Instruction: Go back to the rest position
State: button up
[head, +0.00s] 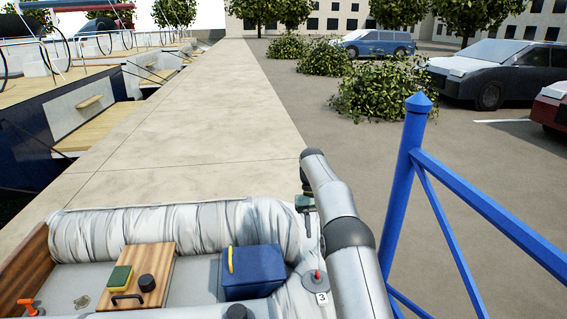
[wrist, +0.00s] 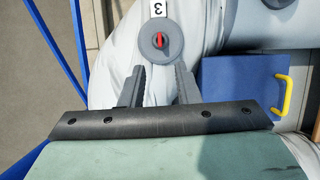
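My gripper (wrist: 161,78) shows in the wrist view with its two grey fingers apart and nothing visible between them. Beyond the fingertips is a round grey disc with a red knob (wrist: 159,41), on the pale inflated tube beside a label reading 3. The gap between fingertips and disc cannot be judged exactly. In the head view my arm reaches forward at the right of the dinghy. Only a small part of the gripper (head: 305,204) shows there, and its fingers are not clear. The disc with the red knob (head: 317,279) is below it in that view.
A blue box with a yellow handle (head: 252,272) stands in the dinghy. A blue railing (head: 405,180) rises at right. The quay (head: 190,120) ahead is clear.

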jog(key=s+r+t+p, duration=0.1)
jog(key=s+r, duration=0.5)
jog(key=s, duration=0.3)
jog(key=s+r+t, duration=0.2)
jog(key=s+r, duration=0.5)
jog(key=s, duration=0.2)
jog(key=s+f+t, duration=0.1)
jog(key=s+f, duration=0.2)
jog(key=s, duration=0.9)
jog(key=s+f+p, duration=0.1)
jog(key=s+f, duration=0.2)
jog(key=s, duration=0.9)
jog(key=shift+s+a+m+t+y, duration=0.2)
jog(key=shift+s+m+t+y, duration=0.1)
jog(key=shift+m+t+y, duration=0.1)
